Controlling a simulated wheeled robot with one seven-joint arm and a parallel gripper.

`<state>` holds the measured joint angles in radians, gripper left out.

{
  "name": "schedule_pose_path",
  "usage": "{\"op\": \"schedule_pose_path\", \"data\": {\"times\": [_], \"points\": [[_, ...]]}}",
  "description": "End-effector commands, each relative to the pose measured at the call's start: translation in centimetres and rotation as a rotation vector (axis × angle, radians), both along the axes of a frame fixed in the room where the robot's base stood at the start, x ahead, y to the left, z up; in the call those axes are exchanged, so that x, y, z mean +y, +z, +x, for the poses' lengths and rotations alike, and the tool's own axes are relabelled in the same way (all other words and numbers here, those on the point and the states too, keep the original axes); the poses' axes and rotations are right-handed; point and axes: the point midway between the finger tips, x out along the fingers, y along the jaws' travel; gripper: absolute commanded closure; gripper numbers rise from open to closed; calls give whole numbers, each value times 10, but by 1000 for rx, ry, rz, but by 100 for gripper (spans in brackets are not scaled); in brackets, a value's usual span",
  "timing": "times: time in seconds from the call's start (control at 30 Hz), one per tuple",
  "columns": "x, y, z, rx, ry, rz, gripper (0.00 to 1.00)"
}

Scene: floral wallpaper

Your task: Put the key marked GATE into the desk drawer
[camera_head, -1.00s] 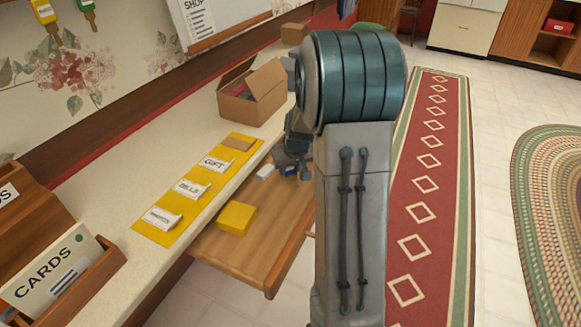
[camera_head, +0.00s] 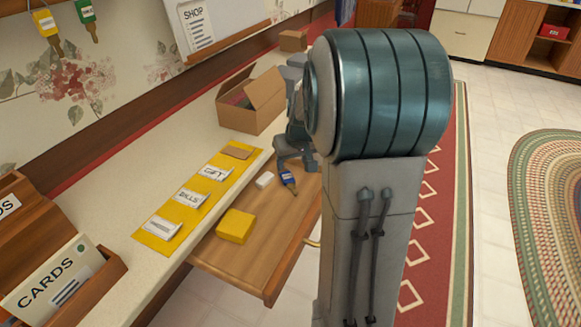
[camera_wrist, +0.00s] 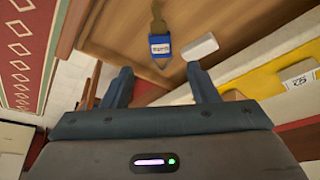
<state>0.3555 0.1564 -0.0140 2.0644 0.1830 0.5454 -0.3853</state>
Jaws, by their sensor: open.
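A key with a blue tag (camera_head: 288,180) lies on the floor of the open wooden desk drawer (camera_head: 250,268). In the wrist view the blue tag (camera_wrist: 160,44) has a white label too small to read, with the brass key pointing away. My gripper (camera_head: 296,158) is open and empty just above the drawer's far end. In the wrist view its two fingers (camera_wrist: 158,78) stand apart, with the tag beyond them and clear of them.
A white block (camera_head: 265,179) and a yellow box (camera_head: 235,226) are also in the drawer. A yellow mat (camera_head: 156,243) with labelled papers and an open cardboard box (camera_head: 252,118) are on the desk. Yellow- and green-tagged keys (camera_head: 86,12) hang on the wall.

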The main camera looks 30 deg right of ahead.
Motion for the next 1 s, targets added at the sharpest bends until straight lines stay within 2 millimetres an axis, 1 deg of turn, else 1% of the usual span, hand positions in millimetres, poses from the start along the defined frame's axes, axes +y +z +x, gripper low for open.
{"op": "schedule_pose_path", "data": {"times": [0.03,0.1,0.23,0.3,0.37,0.47,0.5,0.57,0.6,0.67,0.7,0.8,0.83,0.9,1.0], "points": [[0,10,-3,-3,0,-1,46],[1,18,-7,-1,-1,0,46],[2,28,-12,0,-1,1,46],[9,31,-17,5,6,4,46],[21,35,-26,15,17,8,46],[53,40,-52,46,40,22,46],[68,42,-67,61,52,27,46],[89,43,-92,90,69,34,46],[102,44,-108,109,79,36,46],[118,42,-133,136,91,39,46],[126,41,-149,155,98,37,46],[141,37,-181,191,110,33,46],[144,36,-189,200,112,31,46],[148,33,-203,215,115,28,46],[151,31,-213,227,116,24,46]]}}
